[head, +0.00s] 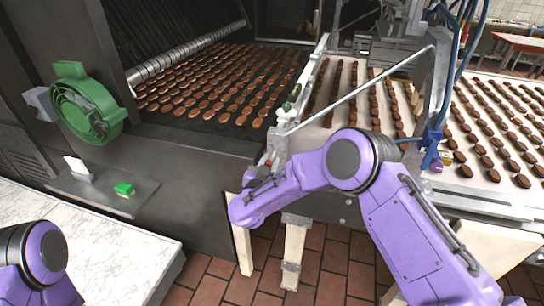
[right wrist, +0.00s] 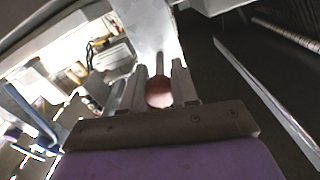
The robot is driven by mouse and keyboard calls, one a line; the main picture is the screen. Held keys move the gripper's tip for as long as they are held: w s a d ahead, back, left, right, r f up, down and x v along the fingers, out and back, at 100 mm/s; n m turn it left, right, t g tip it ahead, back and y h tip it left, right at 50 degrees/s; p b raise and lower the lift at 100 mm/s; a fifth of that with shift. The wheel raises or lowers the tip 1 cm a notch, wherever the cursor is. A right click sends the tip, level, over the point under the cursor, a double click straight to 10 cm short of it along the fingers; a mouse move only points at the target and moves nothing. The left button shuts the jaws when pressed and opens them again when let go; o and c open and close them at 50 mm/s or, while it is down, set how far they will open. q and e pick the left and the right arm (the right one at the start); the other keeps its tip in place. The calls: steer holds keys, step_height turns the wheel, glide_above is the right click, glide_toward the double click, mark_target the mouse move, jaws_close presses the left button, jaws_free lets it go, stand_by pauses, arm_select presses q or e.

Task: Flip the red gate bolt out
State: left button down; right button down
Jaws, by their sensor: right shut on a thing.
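The red gate bolt shows in the right wrist view as a dull red round knob (right wrist: 159,93) on a thin grey stem. My right gripper (right wrist: 160,78) has its two grey fingers on either side of this knob and is shut on it. In the head view my right gripper (head: 268,168) is at the near end of the metal gate post beside the conveyor; my purple wrist and the post hide most of the bolt there. My left arm shows only as a purple and black joint at the bottom left; its gripper is out of the picture.
A conveyor of brown biscuits (head: 215,85) leaves the dark oven at the back. A pale belt (head: 345,95) with rows of biscuits lies to the right, under a slanting metal rod (head: 360,88). A green wheel (head: 88,108) and green button (head: 124,189) are at left.

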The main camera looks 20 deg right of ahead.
steer(key=shift+s+a+f, duration=0.1)
steer(key=c, duration=0.9)
jaws_free()
steer(key=shift+o, duration=0.3)
steer(key=shift+s, duration=0.1)
steer(key=shift+s+a, duration=0.1)
steer(key=b+v, duration=0.3)
steer(key=v, duration=0.7)
steer(key=shift+s+a, duration=0.15)
steer(key=shift+a, duration=0.05)
